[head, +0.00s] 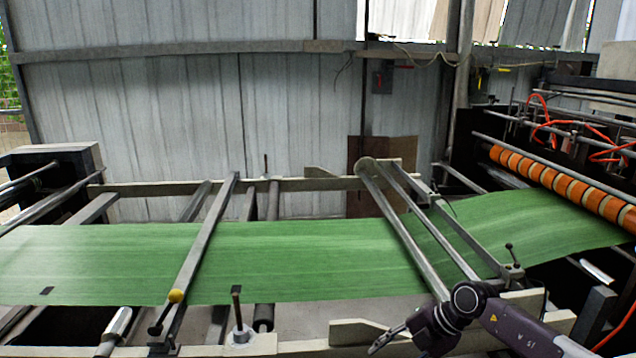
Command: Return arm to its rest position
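My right arm (525,328) reaches in from the lower right corner, dark purple with a black wrist joint. My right gripper (385,341) hangs at the front of the machine, near the pale front rail (352,332), and points left and down. One light finger shows; the other finger is not clear, so I cannot tell whether it is open or shut. Nothing shows held in it. My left gripper is not in view.
A green woven web (300,250) runs across the machine under metal crossbars (205,240). Orange-banded rollers (570,185) are at right. A corrugated wall (200,100) closes the back.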

